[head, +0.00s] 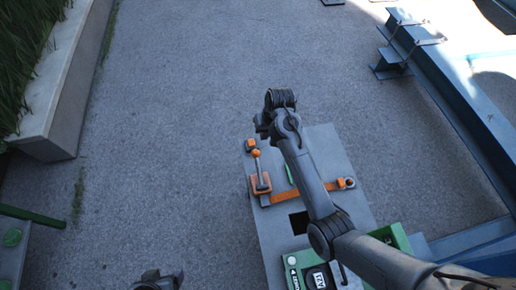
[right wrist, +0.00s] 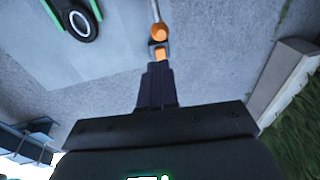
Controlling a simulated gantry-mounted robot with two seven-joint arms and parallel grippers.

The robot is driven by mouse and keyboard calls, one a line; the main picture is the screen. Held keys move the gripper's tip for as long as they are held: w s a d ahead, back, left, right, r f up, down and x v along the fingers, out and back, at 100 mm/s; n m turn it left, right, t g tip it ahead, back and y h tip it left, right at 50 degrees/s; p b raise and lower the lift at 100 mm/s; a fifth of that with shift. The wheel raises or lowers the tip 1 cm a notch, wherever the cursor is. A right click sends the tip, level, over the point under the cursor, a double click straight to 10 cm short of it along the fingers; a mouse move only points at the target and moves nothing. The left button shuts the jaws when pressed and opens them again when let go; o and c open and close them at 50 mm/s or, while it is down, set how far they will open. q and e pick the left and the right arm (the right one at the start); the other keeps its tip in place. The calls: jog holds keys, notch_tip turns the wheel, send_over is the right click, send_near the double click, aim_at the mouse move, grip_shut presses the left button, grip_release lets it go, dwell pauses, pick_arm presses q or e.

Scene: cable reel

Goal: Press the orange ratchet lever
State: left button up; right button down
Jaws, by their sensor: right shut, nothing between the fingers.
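The ratchet lever (head: 258,170) stands at the left edge of a grey plate, with a thin grey rod, an orange knob and an orange base. Its orange knob (right wrist: 161,31) also shows in the right wrist view. A small orange block (head: 250,145) sits just beyond the knob; it shows in the right wrist view (right wrist: 160,53) right ahead of my fingertips. My right gripper (head: 263,124) is shut and empty, close to that block; contact cannot be told. Part of my left gripper (head: 158,280) shows at the bottom edge; its fingers are not clear.
A blue steel beam (head: 450,100) lies at right. A concrete planter (head: 62,90) stands at left. Open paving (head: 190,100) lies between.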

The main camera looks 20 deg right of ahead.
aim_at(257, 152)
jog(key=f, duration=0.4)
jog(key=w+a+f, duration=0.1)
jog(key=f, duration=0.6)
jog(key=shift+w+a+f, duration=0.3)
jog(key=shift+a+f, duration=0.05)
jog(key=shift+a, duration=0.05)
jog(key=shift+f, duration=0.55)
